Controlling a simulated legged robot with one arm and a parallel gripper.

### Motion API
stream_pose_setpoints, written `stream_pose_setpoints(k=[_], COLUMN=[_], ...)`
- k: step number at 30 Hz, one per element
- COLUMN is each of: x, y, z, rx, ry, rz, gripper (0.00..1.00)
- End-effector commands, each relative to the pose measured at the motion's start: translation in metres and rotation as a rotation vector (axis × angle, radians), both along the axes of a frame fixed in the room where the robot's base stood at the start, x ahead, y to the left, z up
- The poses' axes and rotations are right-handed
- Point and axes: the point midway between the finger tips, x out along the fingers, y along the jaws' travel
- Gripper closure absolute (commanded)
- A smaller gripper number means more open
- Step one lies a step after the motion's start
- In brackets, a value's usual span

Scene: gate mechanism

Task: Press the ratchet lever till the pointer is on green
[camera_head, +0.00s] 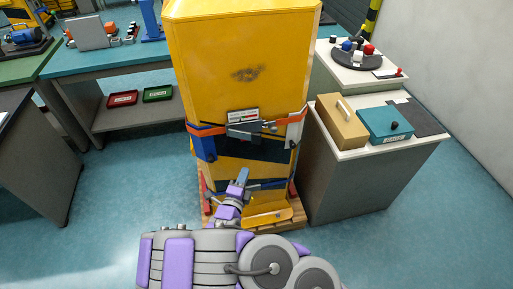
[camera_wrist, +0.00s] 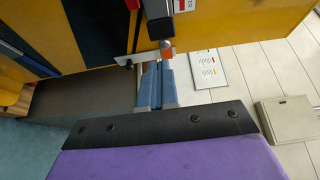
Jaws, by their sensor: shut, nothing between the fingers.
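A tall yellow crate (camera_head: 240,50) stands ahead with an orange strap (camera_head: 207,130) around it. A grey ratchet (camera_head: 245,130) sits on the strap at the front, below a small white label (camera_head: 243,114). In the wrist view a grey bar, seemingly the ratchet lever (camera_wrist: 163,28), ends in an orange-red tip (camera_wrist: 167,44). My gripper (camera_head: 243,174) is shut and empty, below the ratchet in the head view. In the wrist view its blue fingers (camera_wrist: 157,76) lie together close to that tip; contact cannot be told. No pointer or green mark can be made out.
The crate stands on a wooden pallet (camera_head: 285,225). A grey cabinet (camera_head: 345,185) is close on the right, bearing a tan box (camera_head: 341,122) and a teal box (camera_head: 384,124). A teal bench (camera_head: 110,60) is at the left. Floor between is clear.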

Motion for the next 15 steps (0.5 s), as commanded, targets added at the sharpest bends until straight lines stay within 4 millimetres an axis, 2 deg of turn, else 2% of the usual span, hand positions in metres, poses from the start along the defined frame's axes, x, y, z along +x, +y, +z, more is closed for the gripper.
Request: stream_pose_setpoints(k=[8,15], x=[0.001,0.021], y=[0.0,-0.01], z=[-0.001,-0.001], rx=[0.001,0.007], ry=[0.001,0.002], rz=[-0.003,-0.008], gripper=[1.0,1.0])
